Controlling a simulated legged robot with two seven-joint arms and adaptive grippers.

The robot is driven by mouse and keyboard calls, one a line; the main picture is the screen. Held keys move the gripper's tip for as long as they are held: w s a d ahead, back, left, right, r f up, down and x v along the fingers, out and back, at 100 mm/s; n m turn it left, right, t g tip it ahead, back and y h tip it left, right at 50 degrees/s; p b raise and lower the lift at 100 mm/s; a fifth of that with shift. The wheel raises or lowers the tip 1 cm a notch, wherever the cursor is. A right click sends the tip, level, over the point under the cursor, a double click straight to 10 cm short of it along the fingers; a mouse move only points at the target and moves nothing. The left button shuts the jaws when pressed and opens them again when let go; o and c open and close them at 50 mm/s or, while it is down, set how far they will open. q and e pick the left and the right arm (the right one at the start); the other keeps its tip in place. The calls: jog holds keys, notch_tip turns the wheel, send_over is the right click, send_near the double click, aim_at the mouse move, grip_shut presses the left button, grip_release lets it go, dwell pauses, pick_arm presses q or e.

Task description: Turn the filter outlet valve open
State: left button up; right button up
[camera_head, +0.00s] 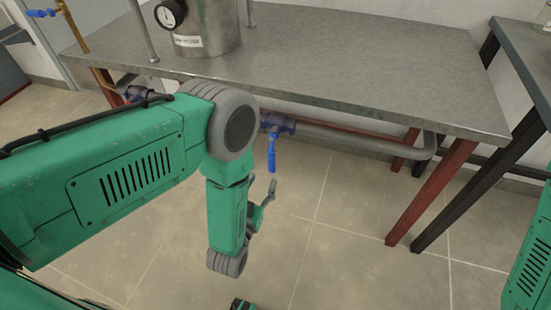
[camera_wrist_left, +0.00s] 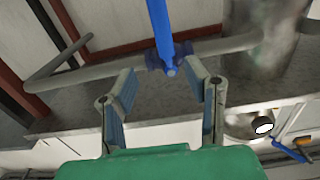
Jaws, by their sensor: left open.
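A valve with a blue lever handle (camera_head: 271,155) sits on the pipe under the steel table, with the handle hanging straight down. No label shows on it. In the left wrist view, the blue handle (camera_wrist_left: 160,32) runs upward from the valve body (camera_wrist_left: 168,64), and the picture looks upside down. My left gripper (camera_head: 267,193) is below the table edge, just under the handle, and partly hidden by my forearm. In the left wrist view its two fingers (camera_wrist_left: 160,72) are spread apart and empty, on either side of the valve in the picture. My right gripper is out of view.
A steel filter tank (camera_head: 212,28) with a gauge stands on the table (camera_head: 350,65). Another blue valve (camera_head: 138,93) is under the table to the left, and one more (camera_head: 40,12) is at far left. A red table leg (camera_head: 432,192) stands right; floor between is clear.

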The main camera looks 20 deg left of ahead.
aim_at(269, 158)
pick_arm(q)
jog(key=w+b, duration=0.2)
jog(key=w, duration=0.7)
jog(key=shift+w+f+b, duration=0.15)
jog(key=shift+w+b, duration=0.05)
jog(key=shift+b, duration=0.1)
jog(key=shift+w+d, duration=0.35)
jog(key=shift+a, duration=0.85)
grip_shut()
jog(key=shift+d, duration=0.4)
jog(key=shift+w, duration=0.1)
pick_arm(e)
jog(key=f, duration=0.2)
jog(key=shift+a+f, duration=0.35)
